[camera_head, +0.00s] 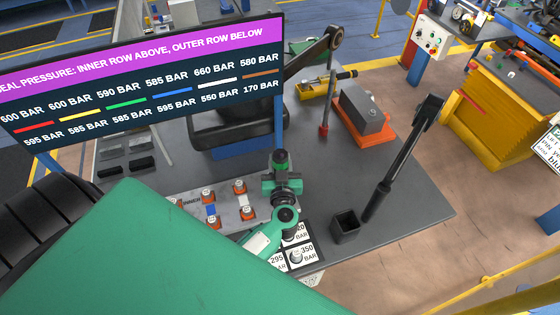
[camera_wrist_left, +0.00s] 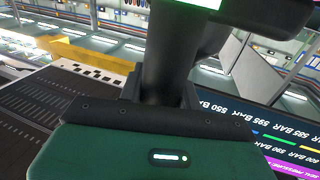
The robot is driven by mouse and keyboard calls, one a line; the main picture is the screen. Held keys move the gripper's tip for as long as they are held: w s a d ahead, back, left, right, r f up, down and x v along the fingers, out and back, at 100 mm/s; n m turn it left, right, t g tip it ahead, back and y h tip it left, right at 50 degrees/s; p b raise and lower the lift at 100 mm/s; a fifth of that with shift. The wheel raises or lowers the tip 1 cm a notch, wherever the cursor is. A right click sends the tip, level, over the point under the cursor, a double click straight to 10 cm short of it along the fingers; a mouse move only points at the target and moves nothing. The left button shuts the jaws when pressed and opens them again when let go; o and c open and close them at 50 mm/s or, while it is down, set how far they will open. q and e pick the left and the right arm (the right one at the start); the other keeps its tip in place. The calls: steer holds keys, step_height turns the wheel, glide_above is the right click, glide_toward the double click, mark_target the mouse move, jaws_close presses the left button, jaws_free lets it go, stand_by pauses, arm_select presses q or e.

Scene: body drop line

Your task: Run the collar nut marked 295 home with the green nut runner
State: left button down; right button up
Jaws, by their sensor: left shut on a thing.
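The green nut runner (camera_wrist_left: 160,150) fills the front of the left wrist view, with a lit bar on its green base and a black handle above. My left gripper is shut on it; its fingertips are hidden. A big green surface (camera_head: 150,255) covers the lower left of the head view, perhaps the same tool. The card marked 295 (camera_head: 277,262) lies below the middle of the head view, partly covered; I cannot make out its collar nut clearly. A green, white and black jointed device (camera_head: 285,214) stands over the cards.
A pressure board (camera_head: 140,85) stands at upper left. A plate with several orange-based fittings (camera_head: 208,195) lies left of the device. A black open box (camera_head: 345,226), a black lever (camera_head: 405,155) and an orange-based grey block (camera_head: 362,112) stand on the grey table (camera_head: 420,205). Its right front is clear.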

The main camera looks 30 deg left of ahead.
arm_select(q)
steer(key=shift+f, duration=0.25)
stand_by(0.5)
steer(key=shift+r, duration=0.1)
stand_by(0.5)
steer(key=shift+f, duration=0.25)
stand_by(0.9)
steer(key=shift+s+f, duration=0.15)
steer(key=shift+f, duration=0.1)
stand_by(1.1)
stand_by(0.3)
